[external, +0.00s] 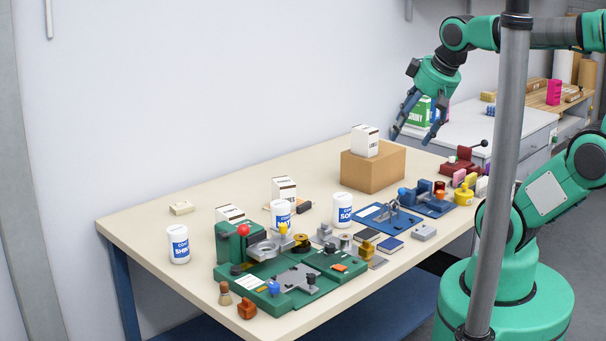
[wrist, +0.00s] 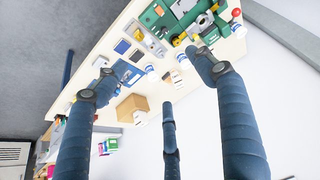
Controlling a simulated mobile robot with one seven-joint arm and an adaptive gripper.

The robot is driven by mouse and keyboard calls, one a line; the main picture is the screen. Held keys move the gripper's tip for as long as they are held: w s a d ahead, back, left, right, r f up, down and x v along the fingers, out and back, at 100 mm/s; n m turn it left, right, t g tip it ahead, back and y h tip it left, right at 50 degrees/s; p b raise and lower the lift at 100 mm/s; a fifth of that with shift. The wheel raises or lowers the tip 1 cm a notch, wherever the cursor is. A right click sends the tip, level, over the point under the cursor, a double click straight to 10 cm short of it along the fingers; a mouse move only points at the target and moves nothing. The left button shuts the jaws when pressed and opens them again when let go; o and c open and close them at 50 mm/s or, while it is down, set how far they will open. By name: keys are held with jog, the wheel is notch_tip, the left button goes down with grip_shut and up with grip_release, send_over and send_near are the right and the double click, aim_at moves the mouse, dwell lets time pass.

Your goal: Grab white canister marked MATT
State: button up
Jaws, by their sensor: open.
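The white canister marked MATT (external: 281,214) stands upright on the beige table, with a blue label band. It is right of the green machine's red knob and in front of a white carton. Two similar canisters stand apart from it: one marked SHINY (external: 178,245) at the table's left, and one whose label seems to read SOFT (external: 343,211) to its right. My gripper (external: 412,135) is open and empty, high above the table's far right end, well away from the MATT canister. In the wrist view, white canisters show beyond the fingers, but their labels are unreadable.
A green machine (external: 290,282) fills the table's front. Cartons (external: 284,188) stand near the MATT canister. A blue fixture (external: 388,217) lies to the right. The back left tabletop is mostly clear.

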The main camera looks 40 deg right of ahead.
jog(key=w, duration=0.1)
jog(key=g+p, duration=0.6)
jog(key=p, duration=0.2)
send_over(280, 203)
notch_tip(280, 203, down, 25)
jog(key=shift+r, duration=0.15)
jog(key=shift+f+b, duration=0.3)
jog(key=shift+f, duration=3.95)
jog(key=shift+f, duration=0.15)
